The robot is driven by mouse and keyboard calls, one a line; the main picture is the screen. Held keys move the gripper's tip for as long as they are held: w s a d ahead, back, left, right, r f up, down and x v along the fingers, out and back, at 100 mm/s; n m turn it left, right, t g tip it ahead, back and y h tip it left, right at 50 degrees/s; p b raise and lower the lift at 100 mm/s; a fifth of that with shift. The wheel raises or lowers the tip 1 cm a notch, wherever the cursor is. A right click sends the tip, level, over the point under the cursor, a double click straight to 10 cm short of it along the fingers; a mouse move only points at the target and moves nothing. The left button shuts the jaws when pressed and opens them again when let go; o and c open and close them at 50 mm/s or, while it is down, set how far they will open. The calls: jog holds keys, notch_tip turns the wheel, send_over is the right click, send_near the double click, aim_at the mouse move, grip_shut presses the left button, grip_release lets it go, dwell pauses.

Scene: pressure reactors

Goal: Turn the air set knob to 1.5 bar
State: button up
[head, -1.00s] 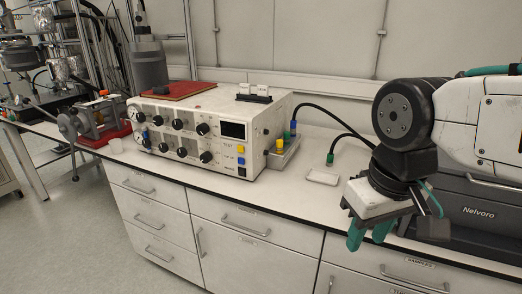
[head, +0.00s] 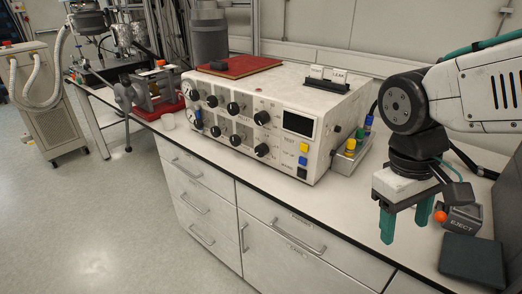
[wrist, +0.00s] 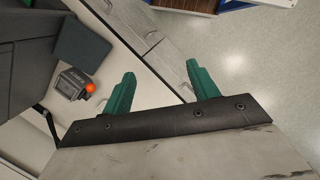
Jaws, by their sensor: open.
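A white instrument box (head: 270,120) with black knobs, two round gauges and a dark display stands on the bench in the head view. Several black knobs (head: 233,108) sit in two rows on its front; their labels are too small to read, so I cannot tell which is the air set knob or where it points. My gripper (head: 405,222) is to the right of the box, over the bench's front edge, with its green fingers pointing down. In the wrist view my gripper (wrist: 160,85) is open, with nothing between the fingers.
A grey eject device with an orange ball (head: 440,216) and a dark pad (head: 472,260) lie near my gripper. A clamp device (head: 155,95) stands left.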

jog(key=w+a+f+n+h, duration=0.3)
jog(key=w+n, duration=0.2)
jog(key=w, duration=0.2)
jog(key=w+a+f+n+h, duration=0.3)
jog(key=w+a+n, duration=0.1)
jog(key=w, duration=0.2)
jog(key=n+t+h, duration=0.3)
jog(key=n+t, duration=1.3)
jog(key=n, duration=0.5)
send_near(258, 152)
jog(key=x, duration=1)
jog(key=shift+w+d, duration=0.15)
jog(key=shift+d, duration=0.1)
jog(key=shift+c, duration=0.2)
jog(key=c, duration=0.9)
